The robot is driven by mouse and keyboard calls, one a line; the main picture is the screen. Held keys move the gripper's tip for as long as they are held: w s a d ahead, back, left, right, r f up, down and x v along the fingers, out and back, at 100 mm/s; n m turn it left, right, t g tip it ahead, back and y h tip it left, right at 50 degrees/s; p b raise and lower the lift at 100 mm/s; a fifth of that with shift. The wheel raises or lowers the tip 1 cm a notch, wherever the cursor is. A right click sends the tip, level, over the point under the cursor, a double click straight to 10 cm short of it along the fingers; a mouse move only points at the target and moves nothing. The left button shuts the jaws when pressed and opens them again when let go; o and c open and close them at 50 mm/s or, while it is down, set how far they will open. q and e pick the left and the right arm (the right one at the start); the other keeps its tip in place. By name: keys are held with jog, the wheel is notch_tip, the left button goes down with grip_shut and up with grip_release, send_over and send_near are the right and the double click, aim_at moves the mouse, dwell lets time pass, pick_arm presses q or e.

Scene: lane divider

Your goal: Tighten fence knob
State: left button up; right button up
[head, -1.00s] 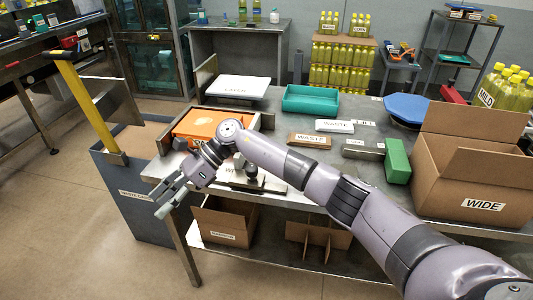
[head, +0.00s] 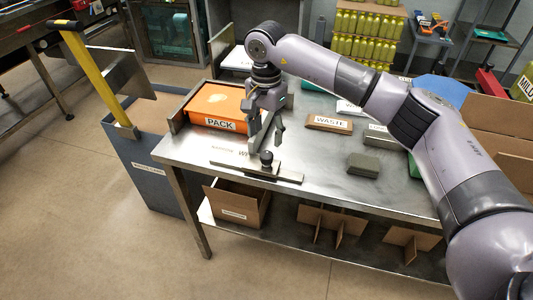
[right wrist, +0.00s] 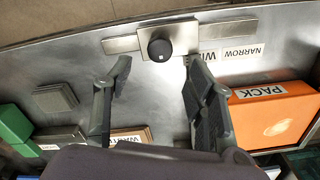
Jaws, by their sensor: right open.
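The fence knob (head: 267,160) is a round black knob on a flat metal fence bar (head: 288,176) near the table's front edge. In the right wrist view the knob (right wrist: 160,49) stands on a plate joined to the bar (right wrist: 220,27). My right gripper (head: 266,138) is open and empty, pointing down just behind and above the knob. In the right wrist view its two fingers (right wrist: 157,68) are spread, with the knob beyond the gap between their tips, not between the pads. My left gripper is not in view.
An orange PACK box (head: 220,106) lies left of the gripper. A WASTE block (head: 328,123) and a grey block (head: 364,164) lie to the right. WIDE and NARROW labels (right wrist: 242,53) are beside the knob. The table front (head: 350,195) is mostly clear.

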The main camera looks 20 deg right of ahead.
aim_at(266, 154)
notch_tip(266, 154, down, 8)
jog(key=shift+r+p, duration=0.1)
jog(key=shift+p, duration=0.55)
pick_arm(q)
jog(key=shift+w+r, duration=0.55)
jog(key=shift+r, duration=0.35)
pick_arm(e)
jog(key=shift+a+f, duration=0.1)
jog(key=shift+f, duration=0.6)
jog(key=shift+c, duration=0.3)
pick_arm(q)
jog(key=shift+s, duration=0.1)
pick_arm(e)
jog(key=c, duration=1.1)
